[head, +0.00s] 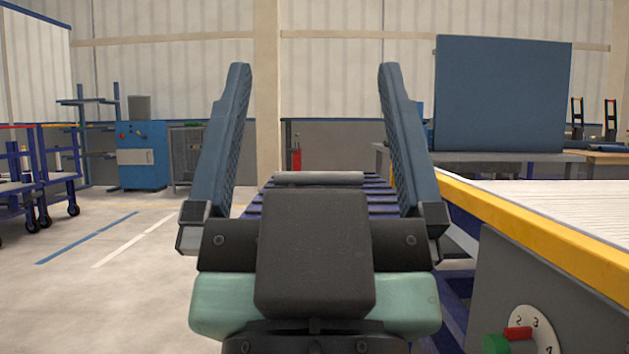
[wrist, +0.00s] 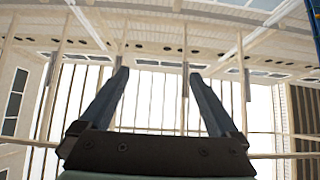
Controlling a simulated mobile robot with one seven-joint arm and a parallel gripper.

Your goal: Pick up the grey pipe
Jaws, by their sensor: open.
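The grey pipe (head: 318,178) lies crosswise on a blue slatted rack (head: 322,203) ahead, seen between my fingers in the head view. My gripper (head: 313,70) is open and empty, with its two blue fingers spread wide and pointing up in the picture. The pipe is beyond the gripper, apart from it. The lower part of the rack is hidden behind my gripper. In the wrist view, my gripper (wrist: 157,72) points toward the ceiling and windows, and the pipe is not visible there.
A machine with a yellow edge (head: 540,228) and a dial stands close on the right. A blue panel (head: 502,95) rises behind it. A blue cabinet (head: 142,155) and a wheeled blue cart (head: 38,180) stand at the left. The floor at left is clear.

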